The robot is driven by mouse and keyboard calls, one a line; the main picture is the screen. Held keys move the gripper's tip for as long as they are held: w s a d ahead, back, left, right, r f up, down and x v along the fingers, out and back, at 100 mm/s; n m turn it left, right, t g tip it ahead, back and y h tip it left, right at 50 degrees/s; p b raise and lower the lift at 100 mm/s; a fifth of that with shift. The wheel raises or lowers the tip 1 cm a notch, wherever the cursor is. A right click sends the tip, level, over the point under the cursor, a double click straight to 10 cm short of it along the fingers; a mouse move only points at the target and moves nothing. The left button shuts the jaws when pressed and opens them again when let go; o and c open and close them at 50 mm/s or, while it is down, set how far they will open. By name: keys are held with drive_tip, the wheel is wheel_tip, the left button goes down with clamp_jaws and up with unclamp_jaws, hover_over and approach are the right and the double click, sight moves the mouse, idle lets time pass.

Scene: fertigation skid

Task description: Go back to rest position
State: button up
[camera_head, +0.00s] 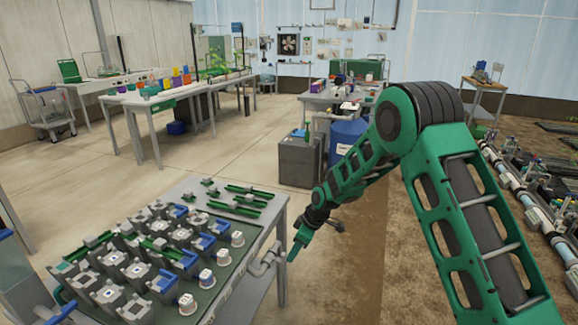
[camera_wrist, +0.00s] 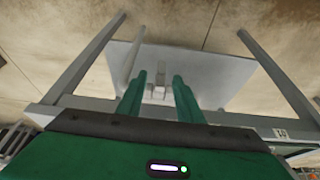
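My gripper (camera_head: 292,257) hangs at the end of my green arm, just off the right edge of the skid table (camera_head: 252,292). It points down, close to a grey pipe fitting (camera_head: 266,262) on the table's side; I cannot tell whether they touch. In the wrist view my gripper (camera_wrist: 159,77) shows two green fingers standing apart. Nothing is visibly held between them. Behind the fingers are a grey panel (camera_wrist: 215,75) and pale legs.
The table carries rows of grey, blue and green fittings, white-capped parts (camera_head: 222,256) and green strips (camera_head: 234,210). A grey box (camera_head: 298,160) and blue barrel (camera_head: 346,135) stand behind my arm. Pipework (camera_head: 515,185) lies right. Open floor (camera_head: 120,185) lies left of centre.

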drive_tip(key=s+d+r+m+h, duration=0.1)
drive_tip(key=s+d+r+m, duration=0.25)
drive_tip(key=d+r, duration=0.4)
drive_tip(key=s+d+r+m+h, duration=0.15)
drive_tip(key=s+d+r, duration=0.35)
drive_tip(key=d, duration=0.6)
drive_tip(key=s+d+r+m+h, duration=0.1)
drive_tip(key=s+d+r+m, duration=0.4)
drive_tip(key=d, duration=0.4)
drive_tip(key=s+d+r+m+g, duration=0.1)
drive_tip(key=s+d+r+m, duration=0.15)
drive_tip(key=s+d, duration=0.4)
drive_tip(key=s+d+r+m, duration=0.2)
drive_tip(key=s+d+r, duration=0.15)
drive_tip(key=s, duration=0.65)
drive_tip(key=s+d+m, duration=0.1)
drive_tip(key=s+m, duration=0.4)
drive_tip(key=s, duration=1)
drive_tip(key=shift+r+g, duration=0.35)
drive_tip(key=shift+g, duration=0.05)
drive_tip(key=shift+d+m, duration=0.1)
drive_tip(key=shift+m, duration=0.15)
